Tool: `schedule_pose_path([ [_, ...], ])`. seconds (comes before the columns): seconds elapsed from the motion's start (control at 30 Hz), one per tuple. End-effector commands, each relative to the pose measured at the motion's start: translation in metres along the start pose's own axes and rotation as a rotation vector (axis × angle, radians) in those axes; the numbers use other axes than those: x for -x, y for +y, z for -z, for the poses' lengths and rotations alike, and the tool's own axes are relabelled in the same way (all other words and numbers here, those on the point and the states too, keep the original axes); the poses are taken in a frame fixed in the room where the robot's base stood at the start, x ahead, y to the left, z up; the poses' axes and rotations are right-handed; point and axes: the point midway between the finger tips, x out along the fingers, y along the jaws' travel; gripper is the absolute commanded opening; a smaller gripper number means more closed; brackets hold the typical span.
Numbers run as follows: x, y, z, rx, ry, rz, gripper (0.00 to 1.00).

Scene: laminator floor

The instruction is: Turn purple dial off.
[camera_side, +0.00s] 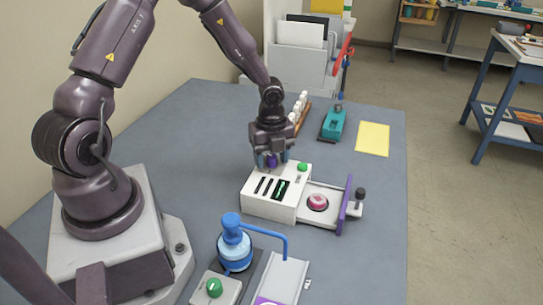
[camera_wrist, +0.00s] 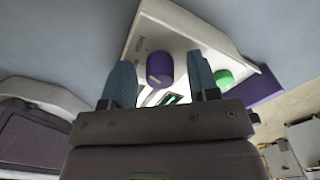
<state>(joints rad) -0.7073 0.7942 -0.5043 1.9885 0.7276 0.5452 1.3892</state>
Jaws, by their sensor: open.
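The purple dial (camera_wrist: 159,69) sits on top of a white box-shaped machine (camera_side: 270,206). In the wrist view it lies between the two blue-grey fingers of my gripper (camera_wrist: 160,62), with a visible gap on each side. In the side view my gripper (camera_side: 271,160) is open, pointing down over the machine's back left corner, with the purple dial (camera_side: 271,161) partly hidden between the fingers. Small markings sit beside the dial in the wrist view, too small to read. I cannot tell which setting it points to.
A green knob (camera_side: 302,167) is close to the right of my gripper. The machine has dark slots and an extended tray (camera_side: 332,192) holding a pink-red round piece (camera_side: 317,202). A blue press (camera_side: 235,243) stands in front. A teal stapler-like tool (camera_side: 333,122) and yellow sheet (camera_side: 372,139) lie behind.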

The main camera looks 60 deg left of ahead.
Motion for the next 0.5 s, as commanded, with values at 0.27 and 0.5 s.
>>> schedule_pose_path([
  [0.27,-0.0001,-0.0001,0.0,0.0,0.0,0.0,0.41],
  [0.5,0.0001,-0.0001,0.0001,0.0,0.0,0.0,0.06],
])
